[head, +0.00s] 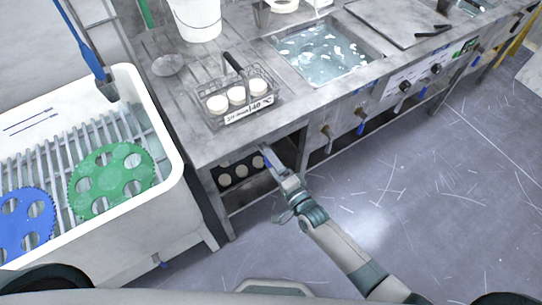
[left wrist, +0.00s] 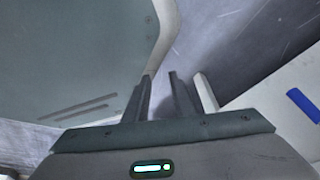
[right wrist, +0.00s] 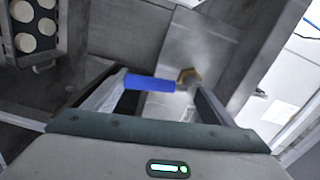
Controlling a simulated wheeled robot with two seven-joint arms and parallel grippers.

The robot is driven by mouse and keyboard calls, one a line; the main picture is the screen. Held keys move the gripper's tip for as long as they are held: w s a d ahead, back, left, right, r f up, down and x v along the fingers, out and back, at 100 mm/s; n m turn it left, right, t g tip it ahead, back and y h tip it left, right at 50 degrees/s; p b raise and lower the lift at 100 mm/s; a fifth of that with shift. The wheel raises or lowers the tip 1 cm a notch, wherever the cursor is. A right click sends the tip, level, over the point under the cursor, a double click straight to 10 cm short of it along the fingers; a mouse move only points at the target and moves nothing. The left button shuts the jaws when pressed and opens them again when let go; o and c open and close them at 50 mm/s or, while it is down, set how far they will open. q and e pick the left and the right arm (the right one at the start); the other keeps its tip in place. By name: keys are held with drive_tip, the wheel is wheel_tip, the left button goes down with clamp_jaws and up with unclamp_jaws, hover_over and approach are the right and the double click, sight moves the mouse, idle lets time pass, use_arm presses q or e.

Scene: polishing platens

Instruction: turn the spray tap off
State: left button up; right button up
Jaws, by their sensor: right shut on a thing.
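A tap with a blue lever handle (right wrist: 150,83) and a brass body (right wrist: 188,76) is in the right wrist view. My right gripper (right wrist: 160,85) is shut on the blue handle, which lies crosswise between its fingers. In the head view my right gripper (head: 268,156) is at the bench's front, by the open shelf bay, and mostly hides this tap. I cannot read any label on it. My left gripper (left wrist: 159,76) is in the left wrist view only, its fingers a little apart with nothing between them.
A wire basket (head: 240,108) of white pucks stands on the steel bench, left of a water basin (head: 322,52). More taps, one blue-handled (head: 361,122), are on the front panel. A white tub (head: 165,165) with green (head: 110,178) and blue (head: 38,212) discs stands left. The floor right is clear.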

drive_tip(key=shift+s+a+f+m+b, duration=0.2)
drive_tip(key=shift+a+m+b, duration=0.1)
drive_tip(key=shift+m, duration=0.5)
use_arm(q)
drive_tip(key=shift+t, duration=0.5)
drive_tip(key=shift+w+d+r, duration=0.15)
drive_tip(key=shift+w+d, duration=0.1)
drive_tip(key=shift+w, duration=0.35)
drive_tip(key=shift+w+d+r, duration=0.15)
drive_tip(key=shift+w+d, duration=0.1)
drive_tip(key=shift+w, duration=0.4)
drive_tip(key=shift+w+d+r, duration=0.15)
drive_tip(key=shift+w+d, duration=0.1)
drive_tip(key=shift+w, duration=0.35)
use_arm(e)
drive_tip(key=shift+s+r, duration=0.1)
drive_tip(key=o, duration=1.5)
use_arm(q)
drive_tip(key=shift+s+f, duration=0.1)
drive_tip(key=shift+s, duration=0.15)
